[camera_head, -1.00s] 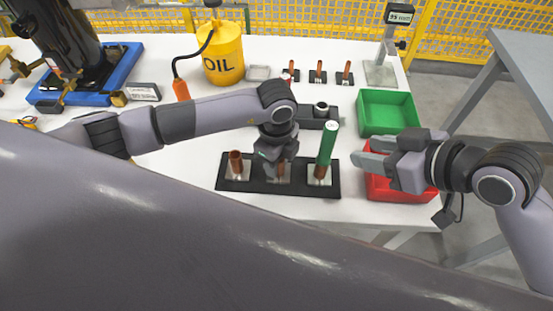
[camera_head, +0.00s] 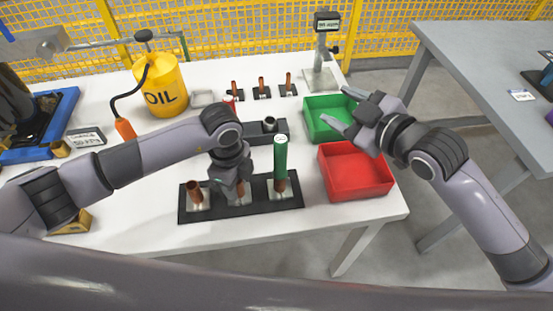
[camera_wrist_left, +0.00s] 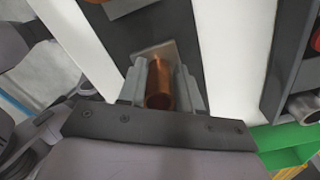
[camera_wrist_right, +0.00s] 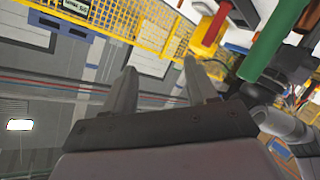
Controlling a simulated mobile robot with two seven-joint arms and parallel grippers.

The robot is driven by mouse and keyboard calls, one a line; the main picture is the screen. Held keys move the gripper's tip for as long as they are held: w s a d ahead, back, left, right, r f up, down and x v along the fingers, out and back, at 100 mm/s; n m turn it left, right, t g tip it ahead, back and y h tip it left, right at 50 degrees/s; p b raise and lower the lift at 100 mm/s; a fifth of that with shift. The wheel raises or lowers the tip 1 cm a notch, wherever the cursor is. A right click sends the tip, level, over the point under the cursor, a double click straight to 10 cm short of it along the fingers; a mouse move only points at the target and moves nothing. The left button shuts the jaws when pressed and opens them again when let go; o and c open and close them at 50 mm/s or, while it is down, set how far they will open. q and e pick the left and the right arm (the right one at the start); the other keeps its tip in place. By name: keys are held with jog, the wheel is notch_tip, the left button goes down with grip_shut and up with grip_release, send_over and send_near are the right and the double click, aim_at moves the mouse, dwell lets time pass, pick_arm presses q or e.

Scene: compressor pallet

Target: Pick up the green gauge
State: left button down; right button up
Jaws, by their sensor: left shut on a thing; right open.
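The green gauge (camera_head: 281,157) is an upright green cylinder on the right-hand copper post of a black stand (camera_head: 215,212). My left gripper (camera_head: 238,186) is just left of it, shut on the middle copper pipe (camera_wrist_left: 159,85); the left wrist view shows the pipe between the fingers (camera_wrist_left: 162,85). My right gripper (camera_head: 351,110) is open and empty, above the green bin and right of the gauge. In the right wrist view its fingers (camera_wrist_right: 160,80) are apart, and a green cylinder (camera_wrist_right: 270,42), apparently the gauge, shows at upper right.
A green bin (camera_head: 318,130) and a red bin (camera_head: 357,172) stand right of the stand. A dark block (camera_head: 258,133) lies behind it. Several small copper pieces, a yellow oil can (camera_head: 160,86) and a display scale (camera_head: 319,75) stand further back. Another grey table is at right.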

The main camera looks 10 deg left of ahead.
jog(key=w+d+r+n+t, duration=0.2)
jog(key=w+n+t, duration=0.2)
jog(key=n, duration=0.1)
jog(key=n+g+y, duration=0.9)
jog(key=n+g, duration=0.4)
jog(key=n, duration=1.9)
send_near(280, 157)
jog(key=shift+n, duration=0.3)
jog(key=a, duration=0.1)
jog(key=w+a+f, duration=0.1)
jog(key=a, duration=0.2)
jog(key=shift+w+a+f, duration=0.15)
jog(key=shift+w, duration=0.15)
jog(key=shift+w+a+f, duration=0.1)
jog(key=shift+w+a, duration=0.1)
jog(key=shift+a, duration=0.75)
jog(key=shift+w+a+f, duration=0.15)
jog(key=shift+w+a, duration=0.05)
jog(key=shift+a, duration=0.75)
jog(key=shift+w+a+f, duration=0.1)
jog(key=shift+w+a, duration=0.05)
jog(key=shift+a, duration=0.8)
grip_shut()
